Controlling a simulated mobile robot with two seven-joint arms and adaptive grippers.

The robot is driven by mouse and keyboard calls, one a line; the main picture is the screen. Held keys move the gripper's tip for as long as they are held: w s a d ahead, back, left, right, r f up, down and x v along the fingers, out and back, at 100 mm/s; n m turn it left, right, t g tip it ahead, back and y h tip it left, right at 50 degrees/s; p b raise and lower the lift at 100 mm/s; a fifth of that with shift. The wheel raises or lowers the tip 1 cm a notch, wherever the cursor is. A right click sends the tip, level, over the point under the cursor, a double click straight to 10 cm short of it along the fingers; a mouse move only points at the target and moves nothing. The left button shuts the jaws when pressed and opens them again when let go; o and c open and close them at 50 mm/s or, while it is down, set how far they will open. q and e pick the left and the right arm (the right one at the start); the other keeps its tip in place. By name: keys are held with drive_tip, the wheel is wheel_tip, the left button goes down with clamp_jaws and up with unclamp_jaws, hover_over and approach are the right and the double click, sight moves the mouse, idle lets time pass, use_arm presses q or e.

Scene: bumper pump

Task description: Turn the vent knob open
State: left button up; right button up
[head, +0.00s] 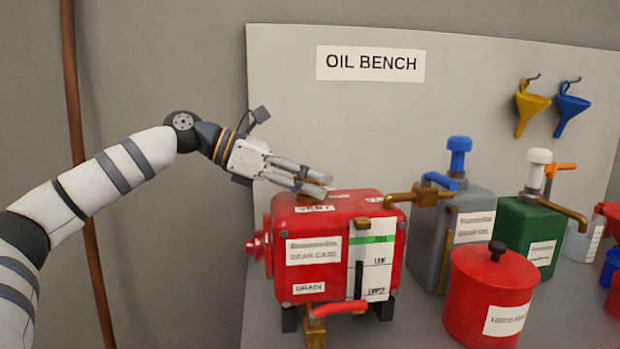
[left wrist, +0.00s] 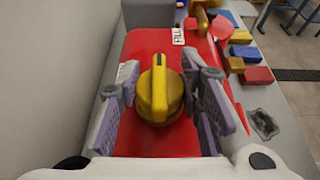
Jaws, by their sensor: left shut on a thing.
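The red gear case (head: 345,205) stands on the bench in the head view, with a "VENT" label on its top edge, a "DRAIN" label low down and a sight gauge on its front. My left gripper (head: 316,182) is over the left part of its top, by the vent label. In the left wrist view the brass-yellow vent knob (left wrist: 158,95) with a bright raised bar sits between the two fingers, and the gripper is shut on it. In the head view the fingers mostly hide the knob. My right gripper is in neither view.
A grey oil can (head: 466,235), a green can (head: 530,235) and a red lidded pot (head: 490,295) stand to the right. Two funnels hang behind. The wall is close on the wrist view's left.

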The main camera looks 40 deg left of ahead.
use_arm(q)
drive_tip(key=n+t+y+p, duration=0.1)
drive_tip(key=p, duration=0.1)
drive_tip(key=r+n+t+y+p, duration=0.1)
drive_tip(key=n+y+p, duration=0.1)
drive_tip(key=shift+s+d+r, duration=0.1)
drive_tip(key=shift+s, duration=0.1)
drive_tip(key=shift+w+f+n+y, duration=0.1)
drive_tip(key=shift+f+n+y, duration=0.1)
drive_tip(key=shift+n+y, duration=0.35)
drive_tip(key=shift+w+f+n+y, duration=0.1)
drive_tip(key=shift+f+n+y, duration=0.1)
drive_tip(key=shift+n+y, duration=0.25)
drive_tip(key=shift+f+n+t+y, duration=0.2)
drive_tip(key=shift+n+t+y, duration=0.2)
drive_tip(key=shift+n+y, duration=2)
drive_tip(key=shift+y, duration=0.6)
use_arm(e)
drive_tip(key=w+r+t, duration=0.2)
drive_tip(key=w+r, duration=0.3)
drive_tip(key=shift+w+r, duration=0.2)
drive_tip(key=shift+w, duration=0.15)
use_arm(q)
drive_tip(key=shift+f, duration=0.1)
drive_tip(key=o, duration=1.2)
